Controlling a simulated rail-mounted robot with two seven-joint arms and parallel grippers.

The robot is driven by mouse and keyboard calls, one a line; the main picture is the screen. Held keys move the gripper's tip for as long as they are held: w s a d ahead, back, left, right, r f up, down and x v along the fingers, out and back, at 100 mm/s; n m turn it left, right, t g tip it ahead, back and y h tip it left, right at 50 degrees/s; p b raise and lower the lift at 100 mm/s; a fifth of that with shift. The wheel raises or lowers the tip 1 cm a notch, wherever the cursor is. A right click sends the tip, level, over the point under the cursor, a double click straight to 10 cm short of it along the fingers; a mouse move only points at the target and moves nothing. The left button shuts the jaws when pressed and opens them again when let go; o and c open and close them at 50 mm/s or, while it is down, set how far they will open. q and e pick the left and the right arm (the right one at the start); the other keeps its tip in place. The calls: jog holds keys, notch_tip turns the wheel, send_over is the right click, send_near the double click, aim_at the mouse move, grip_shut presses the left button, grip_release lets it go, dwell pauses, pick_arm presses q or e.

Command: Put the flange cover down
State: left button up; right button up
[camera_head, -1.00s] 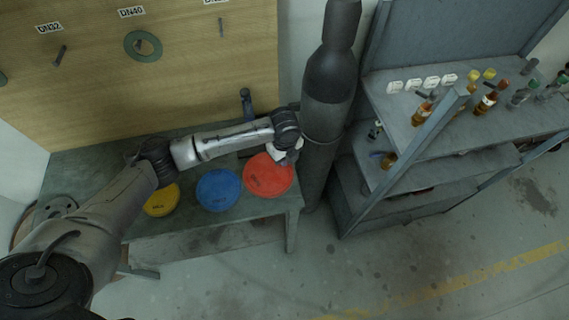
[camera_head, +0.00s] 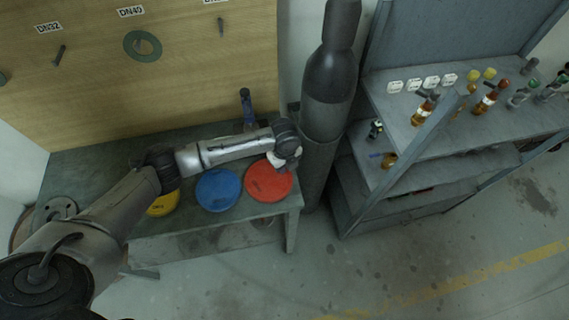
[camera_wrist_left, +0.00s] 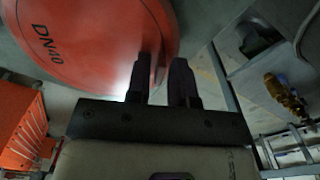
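The red flange cover (camera_head: 268,181) lies flat over the right end of the grey bench, right of the blue cover. Whether it touches the bench top cannot be told. In the left wrist view, the red cover (camera_wrist_left: 95,45) shows its DN40 mark. My left gripper (camera_head: 288,160) is at the cover's far right edge. Its two dark fingers (camera_wrist_left: 166,82) stand close together at the rim, with a narrow red part between them. They look shut on it, though the contact is partly hidden. My right gripper is out of view.
A blue cover (camera_head: 218,190) and a partly hidden yellow cover (camera_head: 164,203) lie on the bench (camera_head: 95,162). A tall dark gas cylinder (camera_head: 332,90) stands right behind the gripper.

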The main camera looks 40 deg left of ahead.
pick_arm(q)
jog(key=shift+o, duration=0.9)
jog(key=shift+r, duration=6.2)
jog(key=s+d+f+n, duration=0.1)
jog(key=s+d+f, duration=0.1)
jog(key=s+d+f+h, duration=0.1)
jog(key=s+d+f, duration=0.1)
jog(key=s+d, duration=0.1)
jog(key=s+d+f+n, duration=0.1)
jog(key=s+d+f, duration=0.1)
jog(key=d, duration=0.1)
jog(key=shift+s+f+n+t+p, duration=0.15)
jog(key=shift+f+n+t+p, duration=0.15)
jog(key=shift+t+p, duration=0.1)
jog(key=s+d+f+n+t+h, duration=0.1)
jog(key=s+f+n, duration=0.1)
jog(key=s+n, duration=0.4)
jog(key=s+d+f+n+t+h, duration=0.15)
jog(key=s+n, duration=0.25)
jog(key=s, duration=0.4)
jog(key=s+a+r+n+y, duration=0.1)
jog(key=s+a+n+y, duration=0.2)
jog(key=s+a+n, duration=0.2)
jog(key=s+n, duration=0.2)
jog(key=s, duration=0.2)
jog(key=shift+s+a, duration=0.15)
jog(key=shift+a, duration=0.1)
